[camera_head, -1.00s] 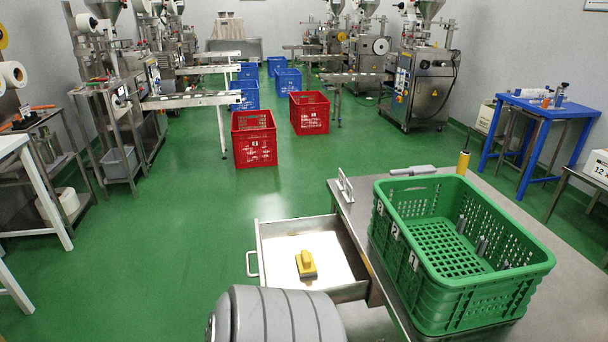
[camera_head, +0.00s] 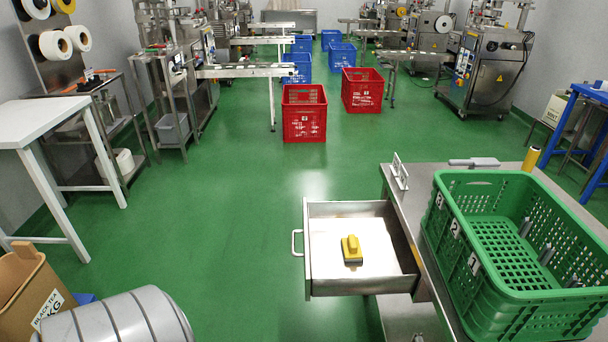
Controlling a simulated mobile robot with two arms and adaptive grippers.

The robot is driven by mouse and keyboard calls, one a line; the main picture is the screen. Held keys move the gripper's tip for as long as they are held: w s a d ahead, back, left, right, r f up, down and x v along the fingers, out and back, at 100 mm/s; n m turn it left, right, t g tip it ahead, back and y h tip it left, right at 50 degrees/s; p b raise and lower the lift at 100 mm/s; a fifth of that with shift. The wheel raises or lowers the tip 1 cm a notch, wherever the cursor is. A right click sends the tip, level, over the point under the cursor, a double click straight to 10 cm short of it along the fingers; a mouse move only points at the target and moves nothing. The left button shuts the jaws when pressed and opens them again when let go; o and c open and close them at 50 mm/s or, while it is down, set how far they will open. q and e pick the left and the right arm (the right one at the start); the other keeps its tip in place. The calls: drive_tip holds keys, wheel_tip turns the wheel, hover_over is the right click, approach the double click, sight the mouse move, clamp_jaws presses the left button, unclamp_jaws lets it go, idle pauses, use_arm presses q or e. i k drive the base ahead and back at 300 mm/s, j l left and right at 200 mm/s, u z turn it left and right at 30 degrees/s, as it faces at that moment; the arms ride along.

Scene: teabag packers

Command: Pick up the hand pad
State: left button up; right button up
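The hand pad (camera_head: 351,249) has a yellow handle on a dark base. It lies in the open metal drawer (camera_head: 328,287), near the middle of the drawer floor. The drawer sticks out to the left from under the steel table (camera_head: 408,205), and its handle (camera_head: 296,243) is on the left side. Neither of my grippers shows in the head view. A grey ribbed arm part of mine is at the bottom left, well apart from the drawer.
A green crate (camera_head: 507,290) with several grey items inside stands on the steel table. A yellow cylinder (camera_head: 531,158) stands behind it. A brown box (camera_head: 28,290) is at the lower left. Red crates (camera_head: 304,113) stand farther back. The green floor left of the drawer is clear.

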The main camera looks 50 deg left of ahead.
sight(352, 251)
drive_tip(key=u, duration=1.1)
drive_tip(key=i+j+z, duration=0.1)
drive_tip(key=j, duration=0.2)
drive_tip(key=i+j+z, duration=0.25)
drive_tip(key=i+j, duration=0.15)
drive_tip(key=j, duration=0.2)
